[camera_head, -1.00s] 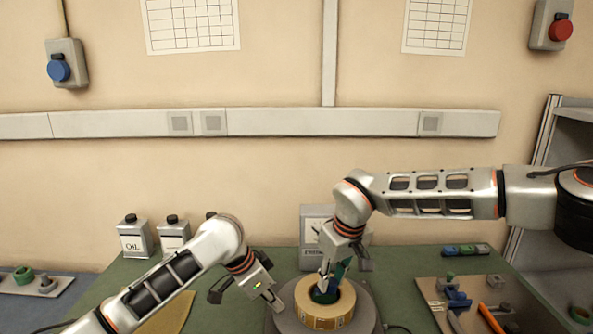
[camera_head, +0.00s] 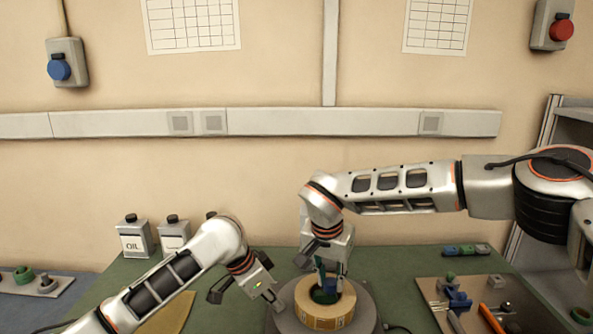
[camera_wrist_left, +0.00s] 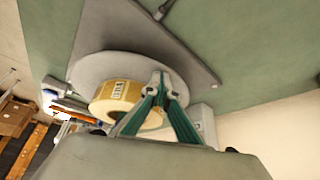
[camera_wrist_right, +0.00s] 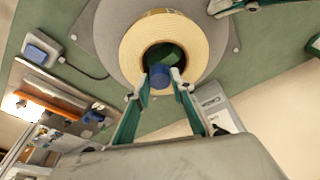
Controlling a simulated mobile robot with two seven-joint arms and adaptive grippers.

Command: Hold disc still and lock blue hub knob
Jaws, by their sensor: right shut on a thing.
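The grey disc (camera_head: 368,315) lies flat on the bench and carries a cream-yellow tape reel (camera_head: 312,312). The reel and disc also show in the left wrist view. The blue hub knob (camera_wrist_right: 160,75) sits in the dark green hub (camera_wrist_right: 170,56) at the reel's centre. My right gripper (camera_wrist_right: 161,80) reaches down into the reel's hole, with one fingertip on each side of the knob, shut on it. My left gripper (camera_wrist_left: 162,82) is over the disc's rim beside the reel, its fingertips close together. Whether they touch the disc is unclear.
Oil cans (camera_head: 135,238) stand at the back left. A tool board (camera_head: 470,300) with blue and orange tools lies at the right. A grey can partly hides behind my right gripper. A black cable runs from near the disc.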

